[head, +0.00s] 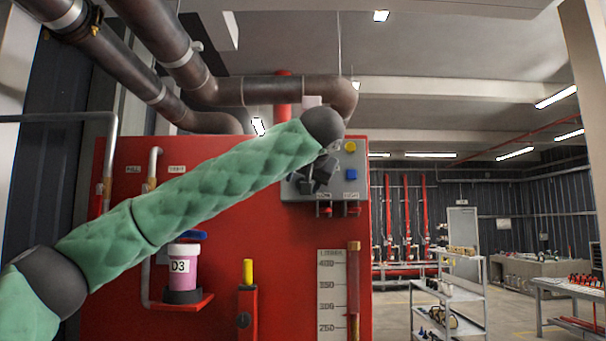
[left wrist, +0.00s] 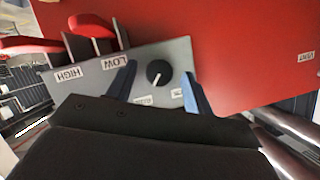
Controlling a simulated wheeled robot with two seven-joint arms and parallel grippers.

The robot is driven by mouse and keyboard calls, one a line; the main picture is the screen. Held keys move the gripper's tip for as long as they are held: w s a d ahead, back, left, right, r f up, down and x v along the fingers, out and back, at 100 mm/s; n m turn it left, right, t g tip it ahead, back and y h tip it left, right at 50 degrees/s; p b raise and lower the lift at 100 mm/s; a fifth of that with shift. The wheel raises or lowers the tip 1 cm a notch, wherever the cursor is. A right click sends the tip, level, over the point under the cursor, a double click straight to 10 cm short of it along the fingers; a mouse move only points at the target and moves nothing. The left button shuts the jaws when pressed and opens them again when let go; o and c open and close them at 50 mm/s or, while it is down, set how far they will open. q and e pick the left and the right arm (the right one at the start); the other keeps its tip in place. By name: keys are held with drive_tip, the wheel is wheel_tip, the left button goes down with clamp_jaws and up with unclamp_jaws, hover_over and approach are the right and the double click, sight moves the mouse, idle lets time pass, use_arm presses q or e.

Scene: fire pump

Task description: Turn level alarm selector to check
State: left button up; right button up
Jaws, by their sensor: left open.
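The level alarm selector, a round black knob (left wrist: 159,73) with a white pointer line, sits on a grey panel (left wrist: 85,92) in the left wrist view. Its pointer aims down and slightly left in that view, towards a small white label (left wrist: 143,100); a second label (left wrist: 177,93) is beside it. Both are too small to read surely. My left gripper (left wrist: 160,70) is open, with one blue finger on each side of the knob; I cannot tell whether they touch it. In the head view, my left gripper (head: 318,174) is in front of the grey panel (head: 336,187), and the knob is hidden. My right gripper is out of view.
Yellow (head: 350,146) and blue (head: 350,173) buttons are on the panel's right side. Red levers (head: 352,210) project beneath, near the LOW (left wrist: 115,62) and HIGH (left wrist: 67,73) labels. A red tank (head: 220,255) fills the area behind my arm. Pipes (head: 285,90) run overhead.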

use_arm(q)
drive_tip(key=shift+w+f, duration=0.15)
drive_tip(key=shift+w, duration=0.25)
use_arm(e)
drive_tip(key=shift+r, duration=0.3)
use_arm(q)
drive_tip(key=shift+a, duration=0.1)
